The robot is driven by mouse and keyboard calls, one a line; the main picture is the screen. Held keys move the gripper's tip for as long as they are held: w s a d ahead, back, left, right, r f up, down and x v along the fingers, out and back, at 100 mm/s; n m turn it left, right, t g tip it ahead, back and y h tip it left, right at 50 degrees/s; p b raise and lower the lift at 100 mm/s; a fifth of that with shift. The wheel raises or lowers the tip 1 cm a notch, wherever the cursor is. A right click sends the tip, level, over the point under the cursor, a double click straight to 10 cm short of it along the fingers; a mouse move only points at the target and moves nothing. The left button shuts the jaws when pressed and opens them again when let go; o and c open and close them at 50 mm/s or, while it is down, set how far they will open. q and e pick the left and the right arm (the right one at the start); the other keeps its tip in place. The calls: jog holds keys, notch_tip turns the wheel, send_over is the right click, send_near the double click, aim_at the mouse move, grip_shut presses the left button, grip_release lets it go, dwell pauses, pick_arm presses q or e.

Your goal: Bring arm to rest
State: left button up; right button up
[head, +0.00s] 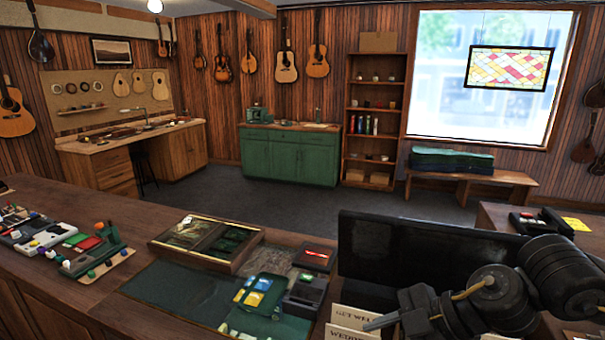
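My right arm comes in from the right at the lower right of the head view, bent, with its gripper (380,322) low and pointing left. The gripper is in front of the lettered cards (352,318), which read "GET WELL" and "WEDD...". One grey finger shows clearly; I cannot tell whether the gripper is open or shut, and I see nothing held in it. A large black panel (425,250) stands right behind the arm. My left arm and gripper are not in view.
The wooden counter (130,212) crosses the front. It holds a green mat (175,290), a wood-framed case (205,240), a green holder with yellow and blue pieces (257,295), dark boxes (305,292) and small items at left. The floor (290,205) beyond is clear.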

jog(key=a+f+m+t+y, duration=0.1)
jog(key=a+t+y, duration=0.25)
jog(key=a, duration=0.55)
jog(key=s+d+f+m+t+h, duration=0.2)
jog(key=d+f+m+t+h, duration=0.2)
jog(key=d+f+m+h, duration=0.85)
jog(key=s+d+f+m+g, duration=0.3)
jog(key=s+d+f+g, duration=0.1)
jog(key=s+f, duration=0.45)
jog(key=s+d+f+m+g, duration=0.3)
jog(key=s+d+f, duration=0.1)
jog(key=s+f, duration=0.45)
notch_tip(320, 180, down, 30)
jog(key=s+g+b, duration=0.1)
jog(key=b, duration=0.5)
jog(key=s+d+f+b, duration=0.1)
jog(key=s+f+b, duration=0.1)
jog(key=s+f, duration=0.6)
jog(key=s+d+f+g+b, duration=0.1)
jog(key=s+f+b, duration=0.1)
jog(key=s+f, duration=0.7)
notch_tip(320, 180, down, 4)
jog(key=shift+d+r+n+h, duration=0.1)
jog(key=shift+d+n+h, duration=0.2)
jog(key=shift+d+n, duration=0.05)
jog(key=shift+g, duration=0.25)
